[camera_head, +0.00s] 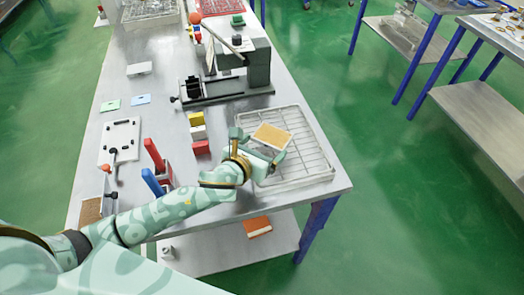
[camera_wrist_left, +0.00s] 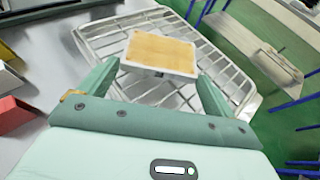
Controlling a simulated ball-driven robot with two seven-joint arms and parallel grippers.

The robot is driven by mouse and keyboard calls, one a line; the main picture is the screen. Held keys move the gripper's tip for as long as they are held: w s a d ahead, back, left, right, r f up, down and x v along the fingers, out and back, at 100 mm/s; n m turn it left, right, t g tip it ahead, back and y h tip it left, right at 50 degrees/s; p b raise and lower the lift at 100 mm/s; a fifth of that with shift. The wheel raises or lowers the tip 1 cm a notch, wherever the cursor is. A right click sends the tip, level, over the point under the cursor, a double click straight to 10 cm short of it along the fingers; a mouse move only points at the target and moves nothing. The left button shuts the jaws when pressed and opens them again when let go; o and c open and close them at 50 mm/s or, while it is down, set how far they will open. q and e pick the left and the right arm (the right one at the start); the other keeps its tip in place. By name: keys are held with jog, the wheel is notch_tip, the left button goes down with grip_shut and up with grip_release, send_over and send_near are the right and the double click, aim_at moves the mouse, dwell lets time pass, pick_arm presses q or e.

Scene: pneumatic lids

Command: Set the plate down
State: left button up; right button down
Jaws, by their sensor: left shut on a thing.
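The plate (camera_head: 272,136) is a small flat rectangle with a tan top and a pale rim. It is between the fingers of my left gripper (camera_head: 258,143), over the wire tray at the right front of the table. In the left wrist view the plate (camera_wrist_left: 160,54) lies level across the fingertips, with the tray's bars below it. My left gripper (camera_wrist_left: 155,82) is shut on it. I cannot tell the exact gap between plate and tray. My right gripper is not in view.
The wire tray (camera_head: 325,172) has a raised rim. Coloured blocks (camera_head: 197,118), red and blue handles (camera_head: 152,155), a white fixture (camera_head: 119,143) and a grey press (camera_head: 258,62) stand left and behind. The table's right edge is close beside the tray.

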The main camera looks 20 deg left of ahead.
pick_arm(q)
jog(key=shift+f, duration=0.15)
jog(key=shift+f, duration=0.1)
jog(key=o, duration=0.9)
jog(key=shift+s+a+r, duration=0.1)
jog(key=shift+s+r, duration=0.15)
jog(key=shift+s, duration=0.05)
jog(key=p+v, duration=0.2)
jog(key=v, duration=0.9)
jog(key=shift+s+p, duration=0.15)
jog(key=shift+p, duration=0.25)
jog(key=shift+f, duration=0.1)
